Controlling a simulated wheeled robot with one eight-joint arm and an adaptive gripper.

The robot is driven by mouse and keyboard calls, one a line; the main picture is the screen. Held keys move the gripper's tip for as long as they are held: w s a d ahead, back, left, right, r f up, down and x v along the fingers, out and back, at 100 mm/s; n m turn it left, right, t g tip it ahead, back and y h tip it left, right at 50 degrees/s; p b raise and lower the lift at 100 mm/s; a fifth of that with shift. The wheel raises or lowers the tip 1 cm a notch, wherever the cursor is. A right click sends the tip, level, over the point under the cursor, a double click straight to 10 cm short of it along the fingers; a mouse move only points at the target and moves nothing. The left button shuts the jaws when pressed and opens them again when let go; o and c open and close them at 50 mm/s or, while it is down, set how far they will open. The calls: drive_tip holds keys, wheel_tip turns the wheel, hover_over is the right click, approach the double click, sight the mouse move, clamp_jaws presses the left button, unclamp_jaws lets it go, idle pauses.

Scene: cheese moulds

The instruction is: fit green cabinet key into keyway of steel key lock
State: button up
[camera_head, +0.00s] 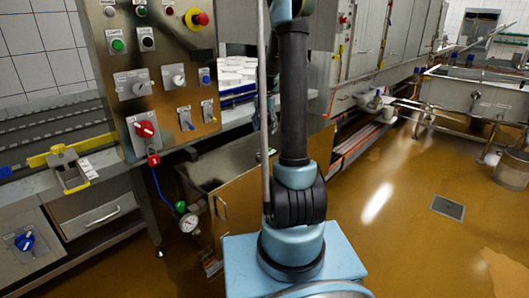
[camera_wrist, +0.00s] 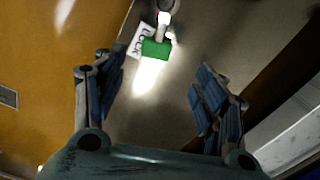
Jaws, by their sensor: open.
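The green cabinet key (camera_wrist: 156,48) shows in the wrist view as a green block, with a white tag lettered "LOCK" beside it. Small red and pale metal parts adjoin its far end. My gripper (camera_wrist: 154,65) is open, its two blue-padded fingers apart on either side of the view. The key appears beyond the fingertips, between them, and nothing is held. The steel control panel (camera_head: 160,52) carries small plates with blue and yellow key-like parts; I cannot tell which is the steel key lock.
A red rotary switch (camera_head: 145,129) and an emergency stop (camera_head: 197,18) stand out from the panel. A yellow padlock-like device (camera_head: 66,167) sits on the left bench. A pressure gauge (camera_head: 189,222) stands low near my base. Open floor (camera_head: 400,220) lies to the right.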

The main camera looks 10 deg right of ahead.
sight(265, 147)
drive_tip(key=f, duration=0.9)
drive_tip(key=shift+s+d+f, duration=0.1)
drive_tip(key=shift+s+f, duration=0.15)
drive_tip(key=shift+f, duration=0.15)
drive_tip(key=c, duration=1.2)
drive_tip(key=shift+r, duration=0.15)
